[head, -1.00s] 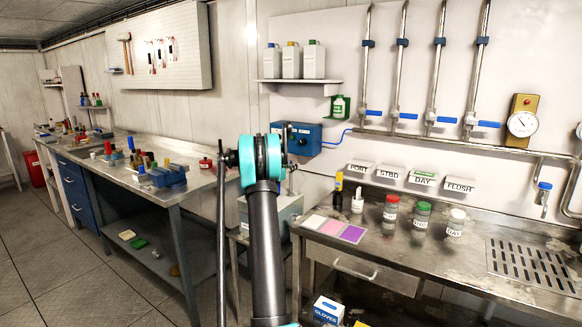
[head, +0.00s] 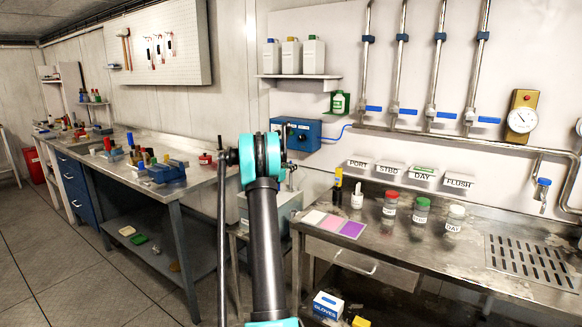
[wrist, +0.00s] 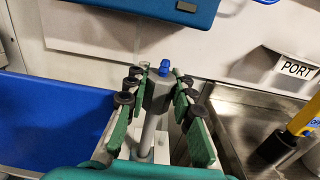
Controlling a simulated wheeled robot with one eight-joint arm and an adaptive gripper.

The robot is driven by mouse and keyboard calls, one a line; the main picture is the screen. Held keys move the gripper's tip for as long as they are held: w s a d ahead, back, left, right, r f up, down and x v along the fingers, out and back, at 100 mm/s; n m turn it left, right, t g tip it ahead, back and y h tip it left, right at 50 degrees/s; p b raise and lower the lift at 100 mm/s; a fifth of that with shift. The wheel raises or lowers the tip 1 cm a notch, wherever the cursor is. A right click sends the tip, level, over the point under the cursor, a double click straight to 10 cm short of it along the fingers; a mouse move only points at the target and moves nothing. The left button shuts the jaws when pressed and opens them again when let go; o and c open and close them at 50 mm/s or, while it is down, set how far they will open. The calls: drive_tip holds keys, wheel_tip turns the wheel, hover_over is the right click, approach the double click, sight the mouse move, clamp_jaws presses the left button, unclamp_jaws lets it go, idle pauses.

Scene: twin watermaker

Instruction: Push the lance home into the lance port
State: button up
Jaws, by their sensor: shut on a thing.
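In the wrist view my gripper (wrist: 161,80), with green finger pads and black joints, is closed around a slim grey piece (wrist: 150,128) that I take to be the lance. A blue knob (wrist: 164,67) shows at its far end, between the fingertips. Whether knob and grey piece are one part I cannot tell. In the head view my arm hides the gripper and most of what it holds. I cannot make out the lance port in either view. A pale tank-like box (head: 285,210) stands low behind my arm.
A blue wall box (head: 297,134) with a blue tube hangs just above and behind the arm. The steel bench (head: 440,255) at right carries several bottles and colour pads. A cluttered workbench (head: 110,175) is at left. Open floor (head: 60,260) lies at lower left.

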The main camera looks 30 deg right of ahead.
drive_tip(key=shift+w+a+f, duration=0.1)
drive_tip(key=shift+w+f, duration=0.05)
drive_tip(key=shift+f, duration=0.75)
drive_tip(key=o, duration=1.1)
drive_tip(key=shift+c, duration=0.2)
drive_tip(key=shift+a, duration=0.25)
drive_tip(key=v, duration=1.1)
drive_tip(key=shift+s+a, duration=0.15)
drive_tip(key=shift+s, duration=0.25)
